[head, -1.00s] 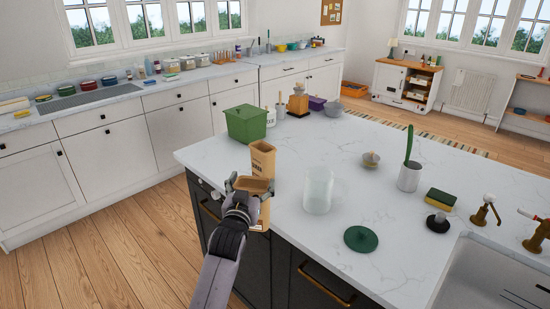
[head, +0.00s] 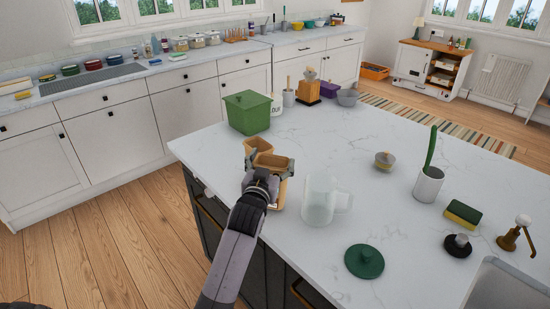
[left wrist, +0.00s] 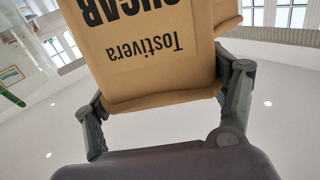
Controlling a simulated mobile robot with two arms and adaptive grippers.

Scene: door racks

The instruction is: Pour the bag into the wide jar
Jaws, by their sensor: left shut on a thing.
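My left gripper (head: 268,168) is shut on a brown paper bag (head: 280,192) at the island's left edge. In the left wrist view the bag (left wrist: 150,75) sits between both fingers, and its print reads SUGAR and Tostivera. Its open top faces up in the head view, and it looks roughly upright. A second brown shape (head: 257,145) shows just behind it; I cannot tell how the two touch. The clear wide jar (head: 318,205) stands on the counter just right of the bag, with a handle-like shape on its right. It looks empty. My right gripper is not in view.
A dark green round lid (head: 364,261) lies in front of the jar. A green box (head: 248,112) stands behind the bag. The counter's middle (head: 340,135) is clear.

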